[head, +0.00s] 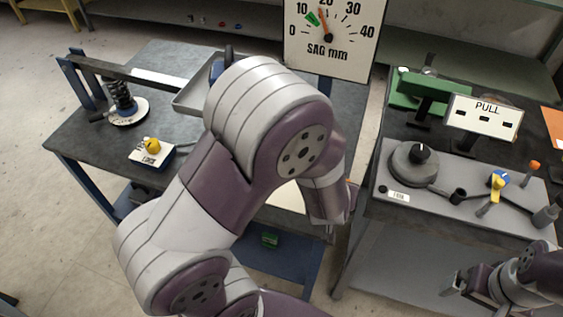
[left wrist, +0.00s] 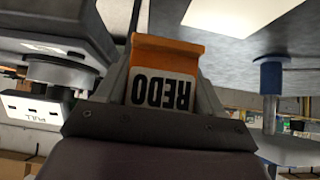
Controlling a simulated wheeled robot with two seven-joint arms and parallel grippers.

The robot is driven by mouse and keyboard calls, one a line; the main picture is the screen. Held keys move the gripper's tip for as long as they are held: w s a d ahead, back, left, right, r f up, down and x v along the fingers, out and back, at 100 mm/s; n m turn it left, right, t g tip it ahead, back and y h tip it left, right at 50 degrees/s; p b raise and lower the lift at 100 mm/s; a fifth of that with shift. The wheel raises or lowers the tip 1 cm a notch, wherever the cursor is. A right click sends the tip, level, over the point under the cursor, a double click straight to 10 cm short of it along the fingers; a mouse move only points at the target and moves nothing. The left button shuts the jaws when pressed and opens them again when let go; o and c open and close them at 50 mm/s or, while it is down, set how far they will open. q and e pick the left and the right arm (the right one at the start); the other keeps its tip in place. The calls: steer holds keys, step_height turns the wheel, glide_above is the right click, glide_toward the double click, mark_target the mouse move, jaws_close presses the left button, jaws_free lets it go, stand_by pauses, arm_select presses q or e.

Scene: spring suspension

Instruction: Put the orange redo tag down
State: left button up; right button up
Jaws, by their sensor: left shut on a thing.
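The orange redo tag (left wrist: 168,55) fills the middle of the left wrist view, with an orange top edge and a white face reading REDO upside down. My left gripper (left wrist: 165,80) is shut on it, a finger on either side. In the head view my left arm bends over the middle and hides most of its gripper, which points down between the two benches. My right gripper (head: 458,284) is at the lower right in front of the right bench; its finger gap is too small to judge.
The left bench (head: 80,140) carries a spring on a lever, a grey tray (head: 192,98) and a yellow-knobbed block (head: 152,150). A sag dial (head: 350,45) stands behind. The right bench holds a grey fixture (head: 440,205), a PULL sign (head: 484,119) and an orange panel (head: 553,118).

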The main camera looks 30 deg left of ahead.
arm_select(q)
steer(key=a+f+b, duration=0.1)
steer(key=a, duration=0.1)
steer(key=w+a+f+b, duration=0.1)
steer(key=a+f, duration=0.1)
steer(key=a, duration=0.1)
steer(key=a+f+b, duration=0.1)
steer(key=a, duration=0.1)
steer(key=shift+w+a+f, duration=0.15)
steer(key=shift+w, duration=0.2)
steer(key=a, duration=0.1)
steer(key=w+a+f, duration=0.1)
steer(key=a, duration=0.1)
steer(key=a+f, duration=0.1)
steer(key=shift+w+a+f, duration=0.2)
steer(key=shift+w, duration=0.05)
step_height(320, 180, down, 4)
steer(key=shift+s+d+r+b, duration=0.1)
steer(key=shift+r+b, duration=0.1)
steer(key=shift+b, duration=0.25)
steer(key=shift+f, duration=0.3)
steer(key=o, duration=1)
